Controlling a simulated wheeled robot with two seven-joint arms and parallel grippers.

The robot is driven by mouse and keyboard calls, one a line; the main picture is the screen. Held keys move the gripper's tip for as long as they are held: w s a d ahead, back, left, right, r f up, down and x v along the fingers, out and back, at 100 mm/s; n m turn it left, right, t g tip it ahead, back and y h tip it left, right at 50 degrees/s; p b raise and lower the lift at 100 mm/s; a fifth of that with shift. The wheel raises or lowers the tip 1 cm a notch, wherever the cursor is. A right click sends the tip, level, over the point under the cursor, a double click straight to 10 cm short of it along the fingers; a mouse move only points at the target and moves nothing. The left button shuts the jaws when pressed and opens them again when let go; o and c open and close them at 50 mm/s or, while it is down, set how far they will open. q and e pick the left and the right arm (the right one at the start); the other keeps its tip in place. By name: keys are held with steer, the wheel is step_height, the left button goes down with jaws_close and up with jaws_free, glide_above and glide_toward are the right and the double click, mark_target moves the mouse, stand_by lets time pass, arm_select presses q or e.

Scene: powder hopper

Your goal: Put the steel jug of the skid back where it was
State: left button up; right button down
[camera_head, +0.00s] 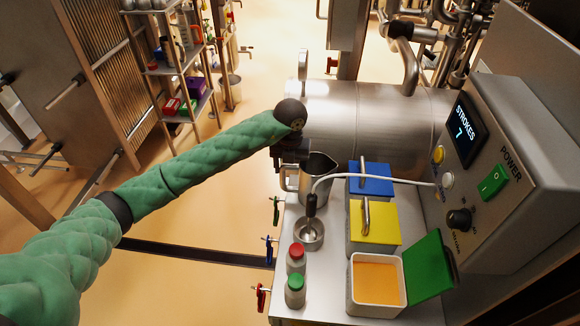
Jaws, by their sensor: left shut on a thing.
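The steel jug (319,176) stands upright at the back left of the skid's steel top (338,252), in front of the big horizontal steel cylinder. Its handle is on its left side. My left gripper (284,160) comes in from the left and is shut on the jug at its handle side. The dark gripper body hides part of the handle and the fingertips. I cannot tell whether the jug's base touches the top. My right gripper is not in view.
Right of the jug are a blue-lidded box (371,180), a yellow-lidded box (374,222) and an open box of orange powder (376,284). Two capped bottles stand in front. A control box (520,165) reads STROKES 7.

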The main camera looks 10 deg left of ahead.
arm_select(q)
steer(key=o, duration=1.6)
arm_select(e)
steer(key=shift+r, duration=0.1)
arm_select(q)
steer(key=shift+r, duration=0.1)
steer(key=shift+r, duration=0.2)
step_height(320, 180, up, 12)
steer(key=p, duration=0.3)
steer(key=shift+f, duration=0.2)
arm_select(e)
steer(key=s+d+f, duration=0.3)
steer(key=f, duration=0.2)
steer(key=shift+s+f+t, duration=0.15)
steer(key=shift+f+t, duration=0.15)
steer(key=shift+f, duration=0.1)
arm_select(q)
steer(key=shift+s+f, duration=0.1)
steer(key=shift+s, duration=0.05)
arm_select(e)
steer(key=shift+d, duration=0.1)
